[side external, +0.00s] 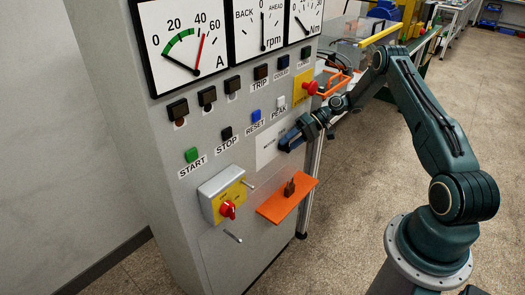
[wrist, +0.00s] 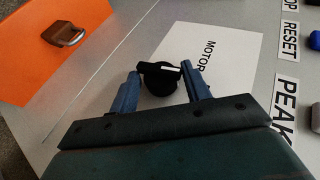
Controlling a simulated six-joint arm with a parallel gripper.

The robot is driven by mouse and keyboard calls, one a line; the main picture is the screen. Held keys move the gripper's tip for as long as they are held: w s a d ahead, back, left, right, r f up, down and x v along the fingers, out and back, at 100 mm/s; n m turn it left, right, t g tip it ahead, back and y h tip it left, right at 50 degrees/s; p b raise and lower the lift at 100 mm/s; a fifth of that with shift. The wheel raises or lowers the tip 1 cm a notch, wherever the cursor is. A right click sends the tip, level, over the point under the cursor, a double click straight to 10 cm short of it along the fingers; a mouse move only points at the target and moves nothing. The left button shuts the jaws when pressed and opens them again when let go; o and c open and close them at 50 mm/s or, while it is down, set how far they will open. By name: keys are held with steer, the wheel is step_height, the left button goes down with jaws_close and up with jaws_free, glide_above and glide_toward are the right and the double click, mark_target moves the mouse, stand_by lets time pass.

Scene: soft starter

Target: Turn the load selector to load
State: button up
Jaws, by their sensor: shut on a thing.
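The load selector is a black round knob (wrist: 160,84) with a raised bar, on a white plate (wrist: 232,58) where only the word MOTOR is readable. The other markings are hidden. My gripper (wrist: 165,68) has its two blue fingers on either side of the knob and is shut on its bar, which runs across from finger to finger in the wrist view. In the side view my gripper (side external: 288,143) is at the right part of the plate (side external: 267,153) and hides the knob.
An orange shelf (side external: 287,202) with a brown object (side external: 289,187) juts out below the plate. A red switch (side external: 227,209) on a yellow-grey box is lower left. PEAK (side external: 281,101) and RESET (side external: 256,115) buttons and a red emergency stop (side external: 311,87) sit above.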

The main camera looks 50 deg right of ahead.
steer(key=shift+f+y, duration=0.15)
steer(key=shift+y, duration=0.45)
steer(key=shift+m, duration=0.3)
steer(key=o, duration=0.7)
steer(key=shift+o, duration=0.2)
steer(key=shift+r+h, duration=0.2)
steer(key=shift+h, duration=0.1)
